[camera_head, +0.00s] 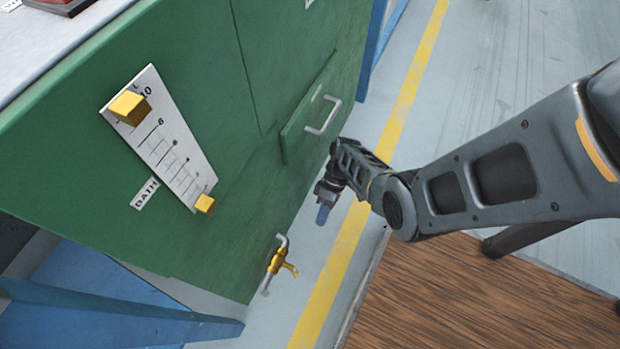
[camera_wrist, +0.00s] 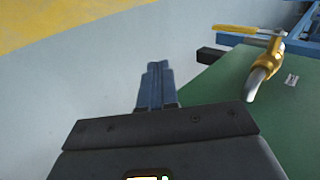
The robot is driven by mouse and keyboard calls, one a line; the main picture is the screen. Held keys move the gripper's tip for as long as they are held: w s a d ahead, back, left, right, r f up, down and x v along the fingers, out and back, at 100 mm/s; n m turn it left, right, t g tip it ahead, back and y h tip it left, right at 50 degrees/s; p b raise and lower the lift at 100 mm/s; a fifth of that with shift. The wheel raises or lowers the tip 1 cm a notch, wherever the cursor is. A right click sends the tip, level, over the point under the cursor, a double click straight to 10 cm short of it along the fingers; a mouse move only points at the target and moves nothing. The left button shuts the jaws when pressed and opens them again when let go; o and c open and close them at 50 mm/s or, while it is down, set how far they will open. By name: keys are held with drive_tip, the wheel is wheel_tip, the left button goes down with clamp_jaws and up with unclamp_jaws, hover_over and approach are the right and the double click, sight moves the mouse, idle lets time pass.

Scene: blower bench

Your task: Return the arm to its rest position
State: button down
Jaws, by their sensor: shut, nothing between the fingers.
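My arm reaches in from the right in the head view, and my gripper (camera_head: 323,214) hangs at its end in front of the green cabinet (camera_head: 215,60). The gripper is shut and empty, its bluish fingers pointing down over the floor. In the wrist view the shut fingers (camera_wrist: 157,85) show against the pale floor. They touch nothing that I can see.
A brass tap (camera_head: 277,262) sticks out low on the cabinet, left of and below my gripper; the wrist view shows it at upper right (camera_wrist: 268,66). A metal handle (camera_head: 325,116) is above the gripper. A white scale (camera_head: 165,140) has yellow blocks. Wooden boards (camera_head: 450,300) lie at lower right.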

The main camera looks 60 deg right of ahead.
drive_tip(key=s+f+h, duration=0.3)
drive_tip(key=s, duration=0.2)
drive_tip(key=s+a+r+t+h, duration=0.3)
drive_tip(key=s+r+t+h, duration=0.1)
drive_tip(key=s+r+h, duration=0.25)
drive_tip(key=s+a+r+t+y, duration=0.1)
drive_tip(key=a+r+t, duration=0.25)
drive_tip(key=r, duration=1.05)
drive_tip(key=a+r+t, duration=0.3)
drive_tip(key=r+t, duration=0.1)
drive_tip(key=r, duration=0.9)
drive_tip(key=s+a+r+t+y, duration=0.1)
drive_tip(key=a+r+t, duration=0.2)
drive_tip(key=r, duration=1.1)
wheel_tip(320, 180, up, 30)
drive_tip(key=p, duration=2.9)
drive_tip(key=shift+d+r+p, duration=0.15)
drive_tip(key=shift+p, duration=0.2)
drive_tip(key=shift+t+h, duration=0.25)
